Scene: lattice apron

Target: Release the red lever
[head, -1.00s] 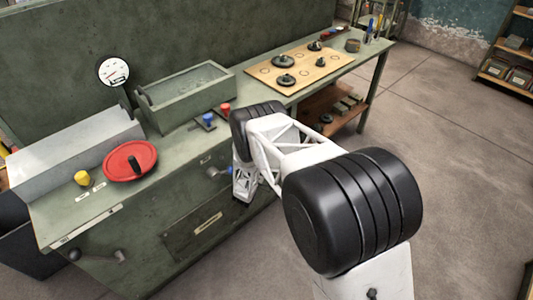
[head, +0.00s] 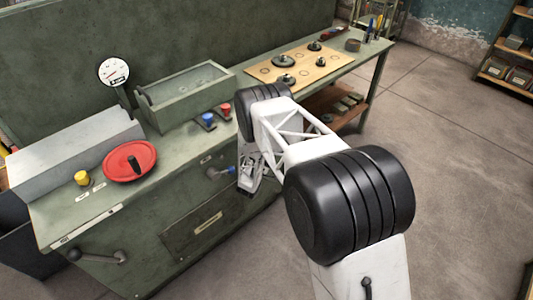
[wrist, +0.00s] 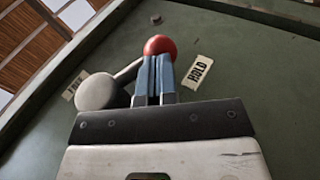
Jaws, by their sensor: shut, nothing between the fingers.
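The red lever's ball knob (wrist: 160,45) shows in the wrist view on a pale arm that runs down left to a round grey hub (wrist: 97,92). The knob lies beside the HOLD label (wrist: 199,70); another label, seemingly FREE (wrist: 74,84), is beyond the hub. My gripper (wrist: 155,62) is shut and empty, its blue fingertips at the knob's lower edge and covering part of the arm. I cannot tell whether they touch. In the head view my gripper (head: 229,170) is at the cabinet front beside the dark hub (head: 212,173); the red knob is not visible there.
A crank handle (head: 97,255) sticks out from the front at lower left. The floor on the right is clear.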

